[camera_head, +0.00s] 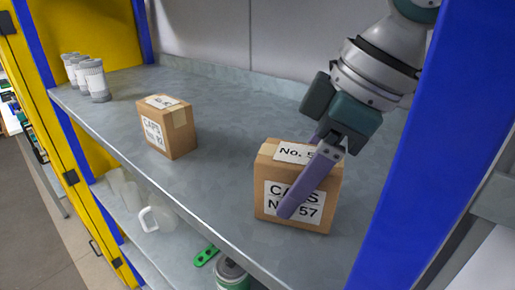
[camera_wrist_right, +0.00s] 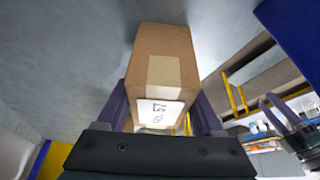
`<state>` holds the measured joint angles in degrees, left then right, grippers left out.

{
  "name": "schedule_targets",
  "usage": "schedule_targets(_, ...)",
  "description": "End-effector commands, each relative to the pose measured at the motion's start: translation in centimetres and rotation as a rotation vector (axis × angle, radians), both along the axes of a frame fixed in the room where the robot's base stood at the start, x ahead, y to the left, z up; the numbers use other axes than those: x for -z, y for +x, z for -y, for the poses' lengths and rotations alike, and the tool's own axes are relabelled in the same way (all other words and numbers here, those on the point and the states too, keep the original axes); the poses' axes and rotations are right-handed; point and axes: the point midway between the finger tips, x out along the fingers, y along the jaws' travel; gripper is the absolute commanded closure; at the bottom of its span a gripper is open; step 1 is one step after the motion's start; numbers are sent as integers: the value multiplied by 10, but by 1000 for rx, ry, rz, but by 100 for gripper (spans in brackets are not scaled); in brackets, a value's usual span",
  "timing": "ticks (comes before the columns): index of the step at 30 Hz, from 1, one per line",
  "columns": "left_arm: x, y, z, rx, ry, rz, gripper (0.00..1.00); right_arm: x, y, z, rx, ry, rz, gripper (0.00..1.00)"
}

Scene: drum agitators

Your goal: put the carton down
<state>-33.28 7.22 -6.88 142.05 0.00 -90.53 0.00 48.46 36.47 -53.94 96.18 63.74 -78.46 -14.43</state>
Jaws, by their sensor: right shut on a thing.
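A brown carton (camera_head: 266,205) labelled "CAPS No. 57" is at the right end of the grey shelf (camera_head: 215,190) in the head view. My right gripper (camera_head: 300,190) is shut on this carton, one purple finger across its labelled front. The other finger is mostly hidden behind the carton. In the right wrist view the carton (camera_wrist_right: 165,50) sits between the two purple fingers, its tape and "No. 57" label facing the camera. The carton looks upright; I cannot tell whether its base touches the shelf.
Another carton (camera_head: 180,135) labelled "CAPS" stands mid-shelf to the left. A blue post (camera_head: 425,150) rises close at right. A lower shelf holds a white jug (camera_head: 158,220) and a green item (camera_head: 206,256).

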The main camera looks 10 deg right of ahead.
Motion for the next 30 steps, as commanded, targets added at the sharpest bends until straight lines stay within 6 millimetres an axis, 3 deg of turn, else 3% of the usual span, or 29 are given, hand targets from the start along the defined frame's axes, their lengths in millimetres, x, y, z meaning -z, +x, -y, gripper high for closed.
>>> schedule_targets(4, 0, 0, 1, -2, -2, 1, 42, 3, 0, 0, 0, 0, 0, 98)
schedule_targets(5, 0, 0, 1, -1, -3, 1, 42, 3, 0, 0, 0, -1, 0, 29)
schedule_targets(12, 0, 0, 3, -6, -10, 1, 42, 3, 0, 0, 0, -1, 0, 2)
schedule_targets(23, 3, 1, 3, -7, -10, 3, 42, -4, 0, 2, 0, 1, 3, 2)
schedule_targets(30, 22, 1, 2, -5, -7, 2, 42, -42, -8, 16, 0, 0, 6, 2)
